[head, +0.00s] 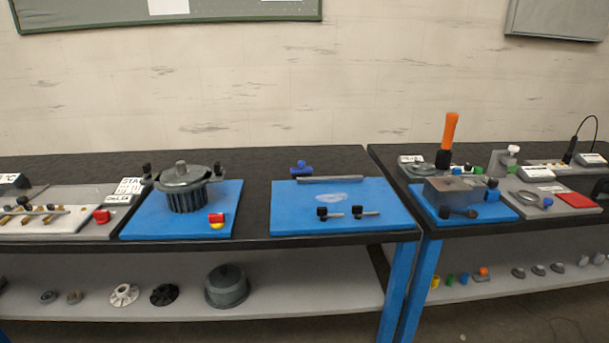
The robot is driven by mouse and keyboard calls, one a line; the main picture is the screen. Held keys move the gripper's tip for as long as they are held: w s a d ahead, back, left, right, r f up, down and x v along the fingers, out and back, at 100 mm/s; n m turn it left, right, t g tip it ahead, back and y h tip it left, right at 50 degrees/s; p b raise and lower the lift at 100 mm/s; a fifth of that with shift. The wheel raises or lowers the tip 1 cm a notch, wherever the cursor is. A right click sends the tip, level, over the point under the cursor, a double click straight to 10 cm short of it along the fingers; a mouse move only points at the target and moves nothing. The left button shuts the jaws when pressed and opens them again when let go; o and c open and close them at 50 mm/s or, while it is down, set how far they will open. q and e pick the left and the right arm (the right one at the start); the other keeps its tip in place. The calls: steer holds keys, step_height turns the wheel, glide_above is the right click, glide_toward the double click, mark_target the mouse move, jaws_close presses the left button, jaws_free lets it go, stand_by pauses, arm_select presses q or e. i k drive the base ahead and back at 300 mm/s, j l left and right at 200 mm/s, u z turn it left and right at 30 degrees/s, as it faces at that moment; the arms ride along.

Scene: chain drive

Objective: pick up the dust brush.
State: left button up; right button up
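No clearly recognisable dust brush shows in the head view. An upright tool with an orange handle (450,131) and a black lower end (443,158) stands at the back of the right table. It may be the dust brush, but I cannot tell, as its lower end is small and partly hidden behind the things in front. Neither of my grippers is in view.
On the right table, a grey metal block (453,190) sits on a blue mat, beside a red pad (577,200). The left table holds a ribbed motor-like part (187,190) and a blue mat (385,215) with black-headed bolts. A narrow gap separates the tables.

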mark_target(303, 170)
steer(key=i+l, duration=1)
steer(key=l, duration=0.15)
steer(key=i+l+u, duration=0.15)
steer(key=u, duration=1.05)
